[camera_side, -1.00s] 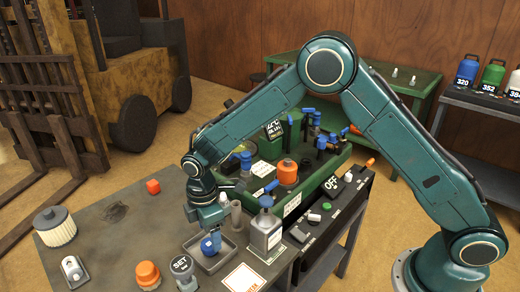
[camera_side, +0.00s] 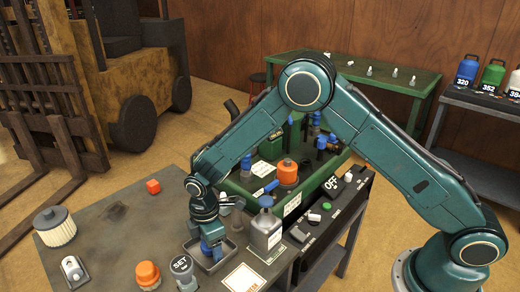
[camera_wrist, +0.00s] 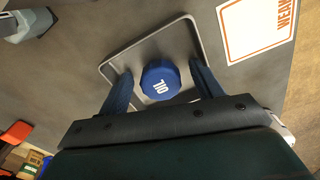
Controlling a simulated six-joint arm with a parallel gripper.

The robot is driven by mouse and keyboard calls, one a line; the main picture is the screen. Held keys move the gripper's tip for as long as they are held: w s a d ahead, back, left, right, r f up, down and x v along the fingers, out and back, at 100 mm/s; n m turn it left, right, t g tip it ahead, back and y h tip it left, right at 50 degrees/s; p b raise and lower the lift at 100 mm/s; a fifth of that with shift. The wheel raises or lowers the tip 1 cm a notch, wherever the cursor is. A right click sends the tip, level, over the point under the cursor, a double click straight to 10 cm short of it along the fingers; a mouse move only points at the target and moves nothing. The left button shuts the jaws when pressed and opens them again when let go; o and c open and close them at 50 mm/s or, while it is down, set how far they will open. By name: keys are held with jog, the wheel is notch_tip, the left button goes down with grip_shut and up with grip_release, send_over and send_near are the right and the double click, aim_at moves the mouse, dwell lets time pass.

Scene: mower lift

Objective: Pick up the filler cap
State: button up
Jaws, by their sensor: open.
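The filler cap is a blue faceted cap marked OIL, seen from above in the wrist view (camera_wrist: 160,83). It sits in a shallow grey tray (camera_wrist: 110,68), which also shows in the side view (camera_side: 226,262). My gripper (camera_wrist: 162,82) is open, with one blue finger on each side of the cap in the picture. In the side view my gripper (camera_side: 212,250) points down over the tray and mostly hides the cap. I cannot tell whether the fingers touch the cap.
A SET knob (camera_side: 183,270) and an orange cap (camera_side: 147,274) are in front. A white filter (camera_side: 55,227) and a red cube (camera_side: 153,186) are farther left. The middle-left bench is clear.

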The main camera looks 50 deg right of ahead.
jog(key=c, duration=1.1)
jog(key=shift+o, duration=0.2)
jog(key=shift+r, duration=0.15)
notch_tip(320, 180, up, 20)
dwell(0.6)
